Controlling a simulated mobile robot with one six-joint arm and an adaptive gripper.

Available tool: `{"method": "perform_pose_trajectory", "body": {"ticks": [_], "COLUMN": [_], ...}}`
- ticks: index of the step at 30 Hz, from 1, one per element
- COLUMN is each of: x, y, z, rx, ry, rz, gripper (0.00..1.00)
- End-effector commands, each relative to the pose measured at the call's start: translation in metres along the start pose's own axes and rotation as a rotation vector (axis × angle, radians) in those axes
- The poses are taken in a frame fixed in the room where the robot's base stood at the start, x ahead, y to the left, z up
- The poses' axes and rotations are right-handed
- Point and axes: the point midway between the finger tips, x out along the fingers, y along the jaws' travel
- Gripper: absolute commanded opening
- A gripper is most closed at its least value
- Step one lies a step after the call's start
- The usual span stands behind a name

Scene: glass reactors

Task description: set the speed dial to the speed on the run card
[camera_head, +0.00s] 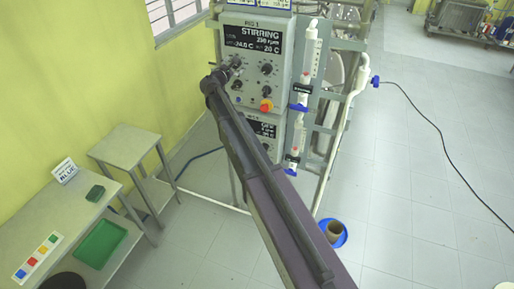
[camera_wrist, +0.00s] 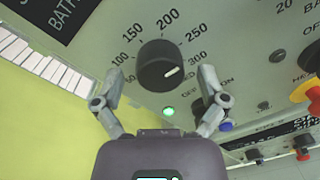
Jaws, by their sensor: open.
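The speed dial (camera_wrist: 158,66) is a black round knob on the grey panel, with a scale from 100 to 300 around its top. Its white mark points to the right, toward the 300 side. My gripper (camera_wrist: 162,74) is open, with one finger on each side of the dial; I cannot tell whether they touch it.
The left bench also holds a green tray (camera_head: 101,244), a green block (camera_head: 95,193) and a card with coloured squares (camera_head: 37,257). A red and yellow stop button (camera_wrist: 309,92) is right of the dial. Glass pipework stands right of the panel. The right floor is mostly clear.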

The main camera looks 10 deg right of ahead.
Motion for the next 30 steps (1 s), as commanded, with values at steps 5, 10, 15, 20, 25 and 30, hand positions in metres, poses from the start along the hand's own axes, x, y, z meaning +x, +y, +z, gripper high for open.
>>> {"method": "perform_pose_trajectory", "body": {"ticks": [5, 10, 15, 20, 25, 30], "x": [0.0, 0.0, 0.0, 0.0, 0.0, 0.0], "y": [-0.0004, -0.0008, -0.001, -0.0013, -0.0016, -0.0019], "z": [-0.0003, -0.0003, -0.0003, -0.0004, -0.0004, -0.0003], "rx": [-0.122, -0.239, -0.357, -0.466, -0.584, -0.702], "ry": [-0.006, -0.012, -0.017, -0.022, -0.027, -0.033], "rz": [-0.001, -0.002, -0.003, -0.005, -0.006, -0.007], "gripper": [0.92, 0.92, 0.92, 0.92, 0.92, 0.92]}}
